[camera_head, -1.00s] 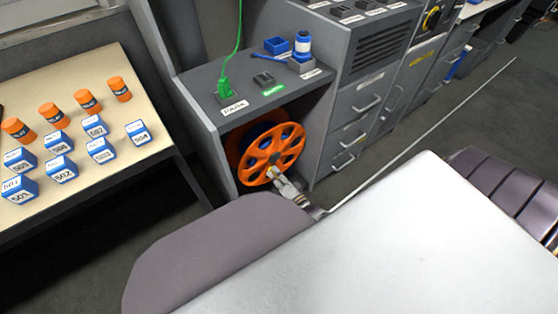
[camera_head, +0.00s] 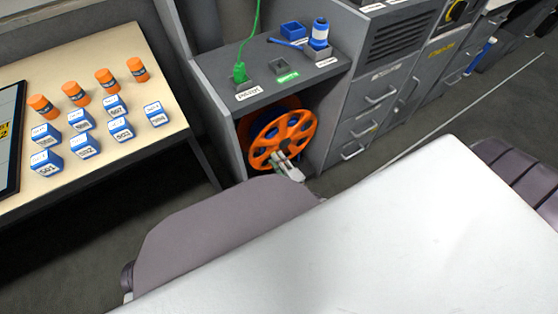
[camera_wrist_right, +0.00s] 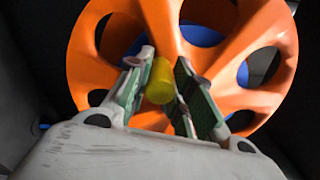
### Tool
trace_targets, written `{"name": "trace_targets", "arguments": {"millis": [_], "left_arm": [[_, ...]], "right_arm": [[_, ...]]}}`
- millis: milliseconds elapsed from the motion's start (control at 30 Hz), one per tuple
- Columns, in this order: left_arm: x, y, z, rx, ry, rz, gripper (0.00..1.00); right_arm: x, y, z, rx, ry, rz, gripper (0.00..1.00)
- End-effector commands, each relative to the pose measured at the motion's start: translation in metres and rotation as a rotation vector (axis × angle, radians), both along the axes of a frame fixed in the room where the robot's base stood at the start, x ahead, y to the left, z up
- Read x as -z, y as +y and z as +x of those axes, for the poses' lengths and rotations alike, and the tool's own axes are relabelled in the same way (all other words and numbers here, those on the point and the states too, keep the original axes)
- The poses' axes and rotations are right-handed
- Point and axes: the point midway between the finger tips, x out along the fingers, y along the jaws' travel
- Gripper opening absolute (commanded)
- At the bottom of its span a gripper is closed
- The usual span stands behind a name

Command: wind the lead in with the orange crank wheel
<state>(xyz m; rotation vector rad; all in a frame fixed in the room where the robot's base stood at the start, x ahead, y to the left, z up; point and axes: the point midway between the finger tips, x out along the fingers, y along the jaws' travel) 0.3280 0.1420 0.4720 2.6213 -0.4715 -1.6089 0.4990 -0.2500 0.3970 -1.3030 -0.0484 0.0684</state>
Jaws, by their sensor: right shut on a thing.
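The orange crank wheel (camera_head: 298,130) stands upright in the open bay of a grey cabinet. It fills most of the right wrist view (camera_wrist_right: 250,101), with round holes between its spokes. A yellow handle (camera_wrist_right: 159,82) sticks out from it. My right gripper (camera_head: 280,160) is at the lower part of the wheel. In the right wrist view its fingers (camera_wrist_right: 160,92) are shut on the yellow handle, one on each side. The green lead (camera_head: 252,30) runs up from a green plug (camera_head: 239,73) on the cabinet top, beside the PARK label. My left gripper is not in view.
A blue open box (camera_head: 292,31) and a blue-and-white cylinder (camera_head: 319,34) stand on the cabinet top. A table (camera_head: 164,138) at left holds blue numbered blocks and orange jars. Grey drawers (camera_head: 372,98) adjoin the bay at right. The bay walls are close around the wheel.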

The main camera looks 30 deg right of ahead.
Motion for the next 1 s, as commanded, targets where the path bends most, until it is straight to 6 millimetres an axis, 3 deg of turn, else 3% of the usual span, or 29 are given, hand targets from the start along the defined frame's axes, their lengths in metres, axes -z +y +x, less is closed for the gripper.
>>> {"name": "trace_targets", "arguments": {"millis": [367,400,567,1000], "left_arm": [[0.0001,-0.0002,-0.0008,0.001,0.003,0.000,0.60],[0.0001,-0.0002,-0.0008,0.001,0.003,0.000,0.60],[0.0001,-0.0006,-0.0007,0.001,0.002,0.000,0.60],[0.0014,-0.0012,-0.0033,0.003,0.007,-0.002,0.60]], "right_arm": [[0.0003,0.0028,-0.0011,-0.004,0.003,0.007,0.00],[0.0003,0.0028,-0.0011,-0.004,0.003,0.007,0.24],[0.0001,0.0022,-0.0008,-0.003,0.002,0.007,0.45],[-0.0002,0.0006,-0.0021,-0.001,0.001,0.006,0.46]]}}
